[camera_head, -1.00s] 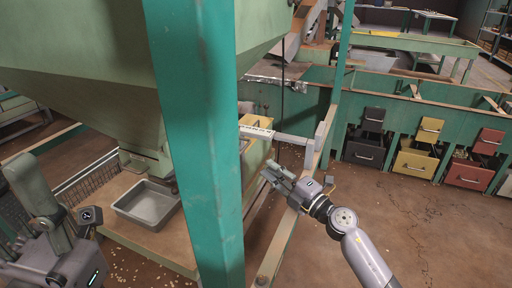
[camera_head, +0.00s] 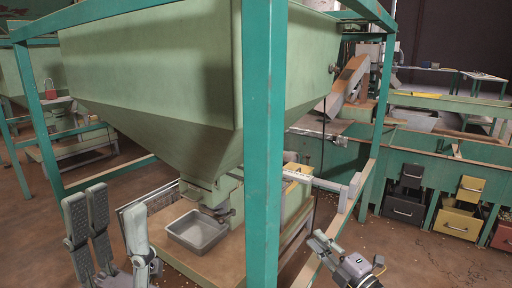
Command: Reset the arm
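My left gripper (camera_head: 112,232) is at the lower left of the head view, fingers pointing up. A gap shows between its fingers, and nothing is in it. It appears in front of the green hopper stand, left of the metal tray. My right gripper (camera_head: 325,245) is at the bottom, just right of the teal post. Its fingers point up and left and look spread, with nothing held. Most of the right arm is below the picture edge.
A green hopper (camera_head: 160,85) hangs in a teal frame (camera_head: 262,150); its front post stands between my grippers. A metal tray (camera_head: 198,232) sits under the hopper's outlet. Black (camera_head: 403,208), yellow (camera_head: 457,222) and red bins line the right. Floor at lower right is open.

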